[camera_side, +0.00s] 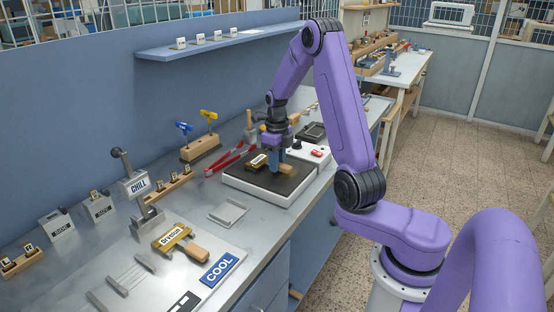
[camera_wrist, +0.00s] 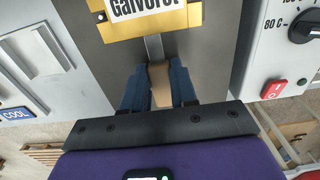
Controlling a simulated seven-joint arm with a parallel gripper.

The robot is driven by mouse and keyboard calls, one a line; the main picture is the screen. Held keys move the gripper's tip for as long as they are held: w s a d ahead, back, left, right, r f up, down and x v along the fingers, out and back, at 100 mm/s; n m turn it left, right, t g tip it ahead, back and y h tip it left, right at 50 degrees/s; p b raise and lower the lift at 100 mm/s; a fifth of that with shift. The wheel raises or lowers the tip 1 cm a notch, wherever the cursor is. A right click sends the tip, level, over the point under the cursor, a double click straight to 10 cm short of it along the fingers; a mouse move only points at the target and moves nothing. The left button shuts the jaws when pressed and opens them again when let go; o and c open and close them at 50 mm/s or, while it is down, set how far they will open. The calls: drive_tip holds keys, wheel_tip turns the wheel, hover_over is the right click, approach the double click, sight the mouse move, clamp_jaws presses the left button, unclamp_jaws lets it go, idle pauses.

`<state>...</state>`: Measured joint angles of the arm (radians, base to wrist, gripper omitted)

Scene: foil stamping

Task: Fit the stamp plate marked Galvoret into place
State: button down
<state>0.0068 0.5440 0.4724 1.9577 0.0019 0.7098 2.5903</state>
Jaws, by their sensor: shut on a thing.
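The stamp plate marked Galvoret (camera_wrist: 150,14) is a brass block with a white label and a handle (camera_wrist: 160,85) of metal shank and wood. In the side view the plate (camera_side: 258,161) lies at or just above the black top of the hot plate (camera_side: 248,181); I cannot tell if it touches. My gripper (camera_side: 275,171) points down there. In the wrist view its blue fingers (camera_wrist: 160,92) are shut on the wooden handle, whose lower end is partly hidden.
Another brass stamp (camera_side: 176,236) with a wooden handle lies by the COOL sign (camera_side: 219,268). A press-like stand with a CHILL sign (camera_side: 139,186) is at left. Red-handled tongs (camera_side: 230,158) lie behind the hot plate. A grey metal holder (camera_side: 228,213) stands in front left.

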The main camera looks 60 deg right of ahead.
drive_tip(key=c, duration=0.8)
unclamp_jaws()
wheel_tip(320, 180, up, 17)
drive_tip(key=shift+r, duration=0.2)
